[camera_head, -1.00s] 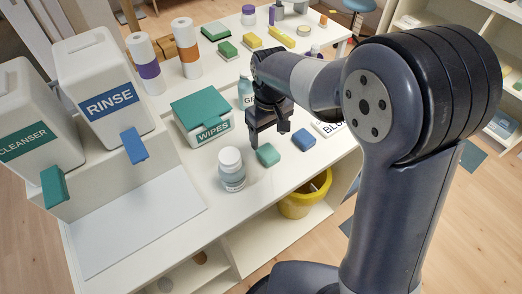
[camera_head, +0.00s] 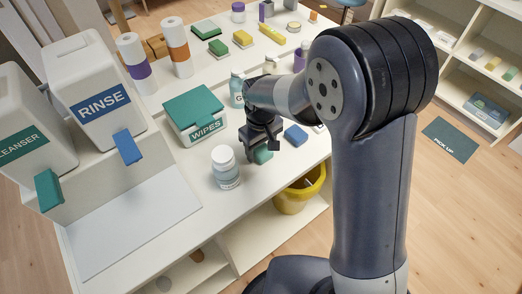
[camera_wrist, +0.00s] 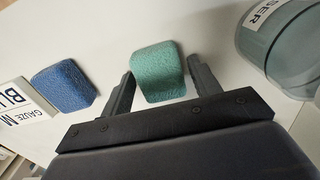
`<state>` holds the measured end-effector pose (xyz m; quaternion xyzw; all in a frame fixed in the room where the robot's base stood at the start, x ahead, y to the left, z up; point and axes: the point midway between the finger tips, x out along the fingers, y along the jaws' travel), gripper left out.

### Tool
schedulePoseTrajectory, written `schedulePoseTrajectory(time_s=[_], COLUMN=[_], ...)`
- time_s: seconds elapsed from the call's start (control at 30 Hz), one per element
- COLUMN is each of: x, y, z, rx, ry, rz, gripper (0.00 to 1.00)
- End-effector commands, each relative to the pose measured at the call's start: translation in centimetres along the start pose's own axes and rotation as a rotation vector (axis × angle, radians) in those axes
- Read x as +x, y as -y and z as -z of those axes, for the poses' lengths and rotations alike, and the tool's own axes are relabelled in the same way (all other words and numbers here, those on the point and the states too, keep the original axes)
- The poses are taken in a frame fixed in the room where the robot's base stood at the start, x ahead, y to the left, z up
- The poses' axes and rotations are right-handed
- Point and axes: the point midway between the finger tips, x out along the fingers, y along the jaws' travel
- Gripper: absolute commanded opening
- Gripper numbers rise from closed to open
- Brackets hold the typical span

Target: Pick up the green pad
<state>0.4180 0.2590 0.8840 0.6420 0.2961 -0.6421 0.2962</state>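The green pad (camera_wrist: 157,71) lies on the white table, seen in the wrist view between the two fingers of my gripper (camera_wrist: 158,90). The fingers are open, one on each side of it, with a small gap showing on the left. In the head view the green pad (camera_head: 263,155) is partly hidden behind my gripper (camera_head: 262,150), which is low over the table. I cannot tell how far the fingertips are above the table top.
A blue pad (camera_head: 296,136) lies just right of the green pad. A white bottle (camera_head: 226,168) stands close on the left. A wipes box (camera_head: 195,114) stands behind. A yellow bucket (camera_head: 300,190) sits below the table edge.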

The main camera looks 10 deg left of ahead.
Motion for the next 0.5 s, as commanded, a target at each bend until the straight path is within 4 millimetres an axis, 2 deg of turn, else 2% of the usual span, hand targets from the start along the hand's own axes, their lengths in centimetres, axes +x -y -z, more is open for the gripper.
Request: schedulePoseTrajectory(time_s=[0.07, 0.4, 0.5], x=[-0.02, -0.03, -0.04], y=[0.0, 0.0, 0.0], z=[0.01, 0.01, 0.01], rx=[0.0, 0.0, 0.0], ry=[0.0, 0.0, 0.0], rz=[0.0, 0.0, 0.0], gripper=[0.52, 0.24, 0.2])
